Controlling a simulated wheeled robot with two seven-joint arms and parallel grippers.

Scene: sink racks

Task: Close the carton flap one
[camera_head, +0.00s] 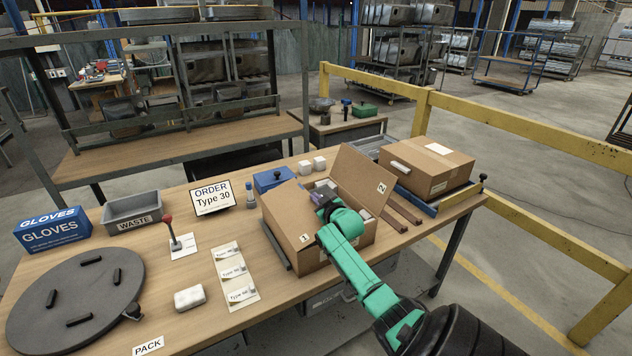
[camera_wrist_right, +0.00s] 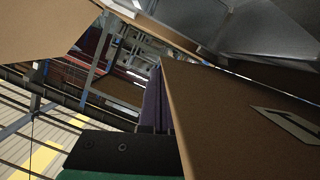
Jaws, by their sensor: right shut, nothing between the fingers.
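The open carton (camera_head: 350,237) stands on the table, with pale items inside. Carton flap one (camera_head: 287,213), labelled 1, is open and slopes outward on the left. Flap two (camera_head: 362,177), labelled 2, stands up at the back right. My right gripper (camera_head: 322,199) is shut and empty above the carton opening, beside flap one's inner edge. In the right wrist view a cardboard panel with a white label (camera_wrist_right: 240,120), probably flap one, lies right beside the fingers (camera_wrist_right: 153,100); contact cannot be told. My left gripper is not in view.
A closed carton (camera_head: 427,167) sits at the right on a blue-edged stand. A blue box (camera_head: 272,180) and an order sign (camera_head: 212,197) stand behind and left. A red-knobbed lever (camera_head: 172,232) and a round turntable (camera_head: 75,300) are further left.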

